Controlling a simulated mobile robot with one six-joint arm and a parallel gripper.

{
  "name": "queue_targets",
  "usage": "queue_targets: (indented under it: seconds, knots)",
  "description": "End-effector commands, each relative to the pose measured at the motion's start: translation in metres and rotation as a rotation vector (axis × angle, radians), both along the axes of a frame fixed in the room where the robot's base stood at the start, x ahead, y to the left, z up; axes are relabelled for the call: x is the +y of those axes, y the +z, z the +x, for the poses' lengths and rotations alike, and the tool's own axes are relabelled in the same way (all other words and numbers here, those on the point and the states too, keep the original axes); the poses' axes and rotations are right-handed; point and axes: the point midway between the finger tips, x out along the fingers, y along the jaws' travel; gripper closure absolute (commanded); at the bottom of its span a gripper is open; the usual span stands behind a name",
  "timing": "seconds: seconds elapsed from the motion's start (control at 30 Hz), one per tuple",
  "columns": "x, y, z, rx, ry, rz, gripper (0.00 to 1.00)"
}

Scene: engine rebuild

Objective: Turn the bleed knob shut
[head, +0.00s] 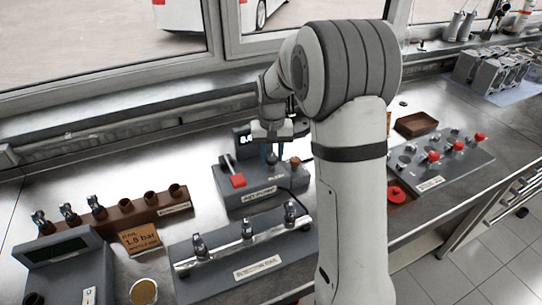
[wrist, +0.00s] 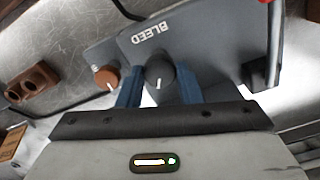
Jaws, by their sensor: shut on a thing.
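The bleed knob (wrist: 160,70) is dark and round with a white pointer line. It sits beside the upside-down word BLEED on a grey panel (wrist: 205,45) in the wrist view. The pointer line runs towards the bottom of that picture. My gripper (wrist: 158,86) has its two blue fingers on either side of the knob, shut on it. In the head view my gripper (head: 272,150) is over the back of the grey pump unit (head: 262,198), and the bleed knob is hidden there.
A brown knob (wrist: 107,77) is close to the left finger. The pump unit has a red-ended lever (head: 237,180). A nozzle rack (head: 240,262) stands in front, a brown holder (head: 130,212) at left, and a panel with red knobs (head: 440,160) at right.

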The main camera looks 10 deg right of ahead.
Motion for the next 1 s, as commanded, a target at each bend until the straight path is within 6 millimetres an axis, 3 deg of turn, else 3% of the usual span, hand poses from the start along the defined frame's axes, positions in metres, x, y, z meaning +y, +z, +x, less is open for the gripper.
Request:
queue_targets:
  seconds: [0.5,1.0]
  knots:
    - [0.0004,0.0006,0.0011,-0.004,0.413,0.000,0.91]
    - [0.0007,0.0013,0.0009,-0.004,0.543,0.000,0.91]
